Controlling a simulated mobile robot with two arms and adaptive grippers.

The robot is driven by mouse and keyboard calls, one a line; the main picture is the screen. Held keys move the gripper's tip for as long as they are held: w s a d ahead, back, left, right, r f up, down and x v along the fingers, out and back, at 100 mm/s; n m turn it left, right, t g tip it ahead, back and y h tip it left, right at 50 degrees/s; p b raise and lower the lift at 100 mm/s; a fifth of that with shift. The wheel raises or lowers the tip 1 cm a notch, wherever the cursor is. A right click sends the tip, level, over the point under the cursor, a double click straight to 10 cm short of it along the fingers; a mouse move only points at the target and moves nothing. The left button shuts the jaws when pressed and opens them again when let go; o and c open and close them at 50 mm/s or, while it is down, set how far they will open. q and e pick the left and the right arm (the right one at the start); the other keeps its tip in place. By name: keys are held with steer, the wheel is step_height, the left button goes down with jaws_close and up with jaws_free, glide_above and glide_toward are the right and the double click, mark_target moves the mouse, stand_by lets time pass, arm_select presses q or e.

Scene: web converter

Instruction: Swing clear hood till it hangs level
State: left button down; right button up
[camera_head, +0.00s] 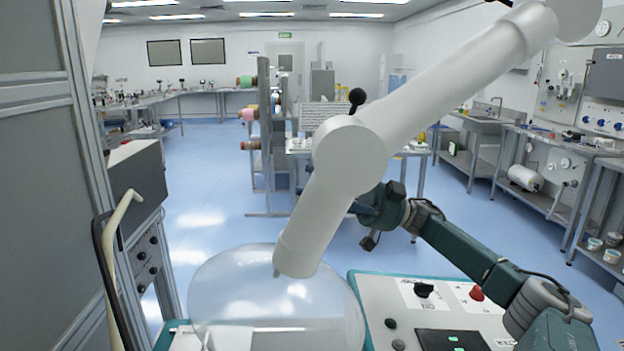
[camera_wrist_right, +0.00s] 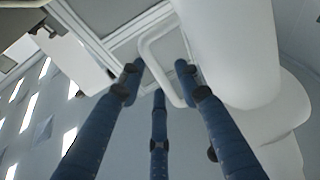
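The clear hood (camera_head: 275,298) is a transparent dome at the lower end of a jointed white arm (camera_head: 335,190). It is low in the head view, its rim overlapping the panel's left edge in the picture. I cannot tell its exact tilt. My right gripper (camera_head: 372,205) is just right of the white arm's lower tube, above the hood, with its fingertips partly hidden by the tube. My left gripper is not in view.
A control panel (camera_head: 480,322) with a red button (camera_head: 476,293) lies below my right arm. A grey machine frame (camera_head: 82,130) and a cream curved handle (camera_head: 117,240) stand at left. A rack with spools (camera_head: 247,115) is behind. Blue floor is open at centre left.

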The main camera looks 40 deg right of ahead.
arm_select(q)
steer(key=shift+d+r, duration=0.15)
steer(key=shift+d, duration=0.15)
arm_select(e)
steer(key=shift+w+a+r, duration=0.2)
steer(key=shift+w+a, duration=0.05)
steer(key=shift+a, duration=0.2)
steer(key=shift+c, duration=0.3)
jaws_close()
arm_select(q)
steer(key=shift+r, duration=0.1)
arm_select(e)
steer(key=shift+d, duration=0.1)
